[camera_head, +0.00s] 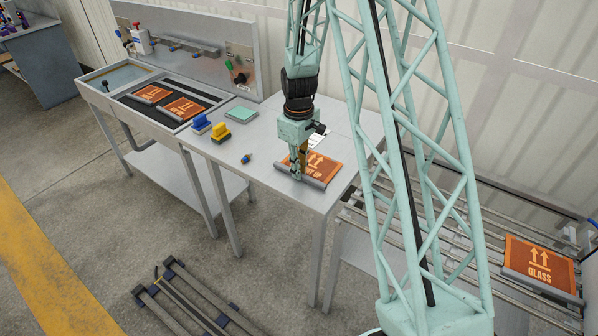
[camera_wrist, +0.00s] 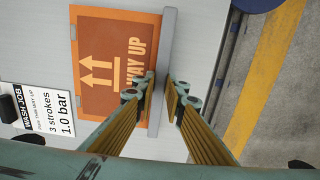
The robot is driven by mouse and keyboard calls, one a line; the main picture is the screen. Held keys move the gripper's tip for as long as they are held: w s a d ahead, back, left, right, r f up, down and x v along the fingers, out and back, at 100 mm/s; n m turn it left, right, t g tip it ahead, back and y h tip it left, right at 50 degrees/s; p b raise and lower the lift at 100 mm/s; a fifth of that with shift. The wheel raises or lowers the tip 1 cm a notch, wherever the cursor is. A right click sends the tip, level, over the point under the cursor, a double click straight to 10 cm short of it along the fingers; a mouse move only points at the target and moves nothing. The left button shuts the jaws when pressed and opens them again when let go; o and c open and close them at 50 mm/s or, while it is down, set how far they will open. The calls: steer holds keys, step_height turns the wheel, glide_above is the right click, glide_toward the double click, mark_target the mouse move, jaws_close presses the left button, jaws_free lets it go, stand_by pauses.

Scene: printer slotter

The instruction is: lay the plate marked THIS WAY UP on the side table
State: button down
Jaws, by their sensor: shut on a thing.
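The orange plate marked THIS WAY UP (camera_head: 322,163) is at the front of the side table (camera_head: 285,195), face up and level, on the top or very slightly above it; I cannot tell which. My gripper (camera_head: 299,175) points down over that bar. In the wrist view its fingers (camera_wrist: 164,92) stand on both sides of the bar, shut on it.
A white WASH JOB sheet (camera_wrist: 45,109) lies beside the plate. A blue block (camera_head: 201,124), a yellow block (camera_head: 221,132) and a green pad (camera_head: 241,114) stand left on the table. Orange plates (camera_head: 183,108) lie in the left bench. A GLASS plate (camera_head: 541,262) rests on the right rack.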

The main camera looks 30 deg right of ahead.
steer(key=shift+f, duration=0.25)
steer(key=c, duration=2.6)
jaws_free()
steer(key=shift+c, duration=0.2)
steer(key=shift+r, duration=0.15)
step_height(320, 180, up, 12)
steer(key=p, duration=0.1)
steer(key=shift+r, duration=0.1)
